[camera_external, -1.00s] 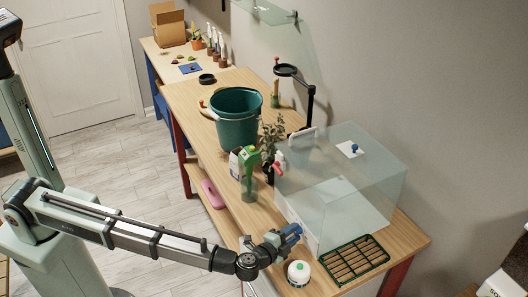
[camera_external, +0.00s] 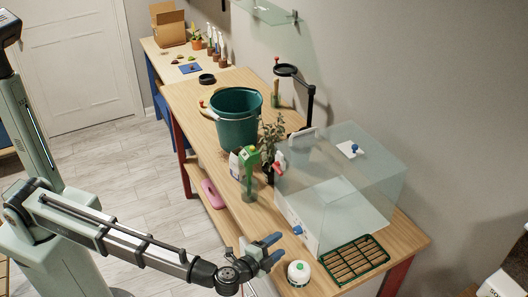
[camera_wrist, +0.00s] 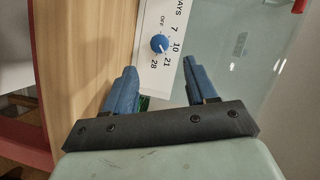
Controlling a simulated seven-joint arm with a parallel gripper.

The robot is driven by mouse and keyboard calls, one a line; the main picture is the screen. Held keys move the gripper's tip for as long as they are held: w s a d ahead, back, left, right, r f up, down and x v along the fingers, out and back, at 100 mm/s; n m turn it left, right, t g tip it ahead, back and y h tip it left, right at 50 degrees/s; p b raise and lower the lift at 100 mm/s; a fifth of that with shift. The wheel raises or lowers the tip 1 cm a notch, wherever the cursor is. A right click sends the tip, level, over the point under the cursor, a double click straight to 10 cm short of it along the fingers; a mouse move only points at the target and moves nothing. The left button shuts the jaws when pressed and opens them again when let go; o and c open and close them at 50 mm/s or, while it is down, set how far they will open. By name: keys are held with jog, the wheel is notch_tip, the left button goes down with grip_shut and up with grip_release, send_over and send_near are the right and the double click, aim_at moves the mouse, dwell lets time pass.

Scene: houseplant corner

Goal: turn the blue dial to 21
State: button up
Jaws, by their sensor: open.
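The blue dial (camera_external: 298,230) is on a white panel at the lower front of a clear box (camera_external: 345,190). In the wrist view the dial (camera_wrist: 159,43) is ringed by the marks OFF, 7, 10, 21 and 28. A pale pointer line on it seems to slant toward the 21 and 28 side; its exact mark is too small to tell. My gripper (camera_external: 277,249) is open and empty, a little in front of the panel and apart from the dial. In the wrist view the dial lies just beyond and between the blue fingertips (camera_wrist: 160,68).
Another blue knob (camera_external: 354,148) is on the box top.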

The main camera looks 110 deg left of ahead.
jog(key=shift+v, duration=2.95)
jog(key=shift+f, duration=0.1)
jog(key=s+d+f+g+h, duration=0.1)
jog(key=s+f+g+h, duration=0.1)
jog(key=s+f, duration=0.8)
jog(key=s+f+m+g+h, duration=0.15)
jog(key=s+f, duration=0.45)
jog(key=f, duration=0.7)
jog(key=s+d+f+g+h, duration=0.1)
jog(key=s+f+g+h, duration=0.15)
jog(key=s+f, duration=0.75)
jog(key=s+d+f+n+g+h, duration=0.1)
jog(key=s+f, duration=0.4)
jog(key=s, duration=0.6)
jog(key=s+d+f+g+h, duration=0.4)
jog(key=s+d+f, duration=0.1)
jog(key=s, duration=0.6)
jog(key=s+d+f+n+g+h, duration=0.1)
jog(key=s+d+f+g+h, duration=0.1)
jog(key=s+f, duration=0.5)
jog(key=s+d+h, duration=0.1)
jog(key=s, duration=0.4)
jog(key=shift+d+n+g+h, duration=0.3)
jog(key=shift+n, duration=0.05)
jog(key=shift+c, duration=0.3)
